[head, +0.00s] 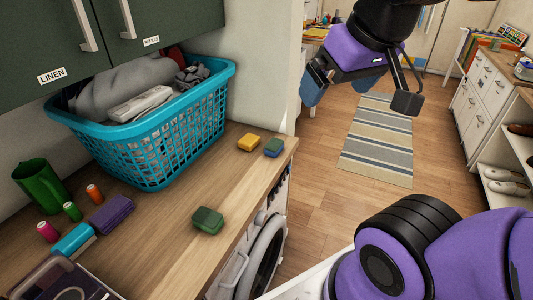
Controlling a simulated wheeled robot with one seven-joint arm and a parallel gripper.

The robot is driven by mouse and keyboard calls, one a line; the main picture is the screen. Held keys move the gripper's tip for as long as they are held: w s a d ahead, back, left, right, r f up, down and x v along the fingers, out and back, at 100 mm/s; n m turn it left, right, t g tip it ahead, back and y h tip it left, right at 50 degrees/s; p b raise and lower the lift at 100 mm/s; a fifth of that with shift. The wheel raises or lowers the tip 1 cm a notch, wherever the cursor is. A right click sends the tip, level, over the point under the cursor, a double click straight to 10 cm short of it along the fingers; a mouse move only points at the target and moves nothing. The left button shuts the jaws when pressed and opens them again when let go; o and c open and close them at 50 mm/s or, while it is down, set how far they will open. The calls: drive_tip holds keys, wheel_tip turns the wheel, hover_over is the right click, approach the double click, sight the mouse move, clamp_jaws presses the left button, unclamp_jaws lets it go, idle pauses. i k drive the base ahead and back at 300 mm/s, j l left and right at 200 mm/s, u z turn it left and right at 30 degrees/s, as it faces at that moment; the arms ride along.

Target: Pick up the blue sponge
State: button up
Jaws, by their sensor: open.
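The blue sponge (274,147) is a small block near the right edge of the wooden counter. It shows blue with a darker greenish top. A yellow sponge (248,142) lies close to its left, and a dark green sponge (207,221) lies nearer to me on the counter. My gripper (358,97) is purple and black, raised at the upper right, beyond the counter edge and over the floor. Its two fingers are spread apart with nothing between them. It is apart from the blue sponge, to its right.
A teal laundry basket (160,145) full of cloth stands behind the sponges, under green cabinets (150,20). A green mug (40,184), several spools and a purple block (110,214) fill the counter's left. A front-loading washer (262,258) is below. The counter around the sponges is clear.

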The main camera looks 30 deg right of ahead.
sight(272, 148)
drive_tip(key=l+u, duration=0.35)
drive_tip(key=i+l+u, duration=0.1)
drive_tip(key=l+u, duration=0.45)
drive_tip(key=u, duration=0.15)
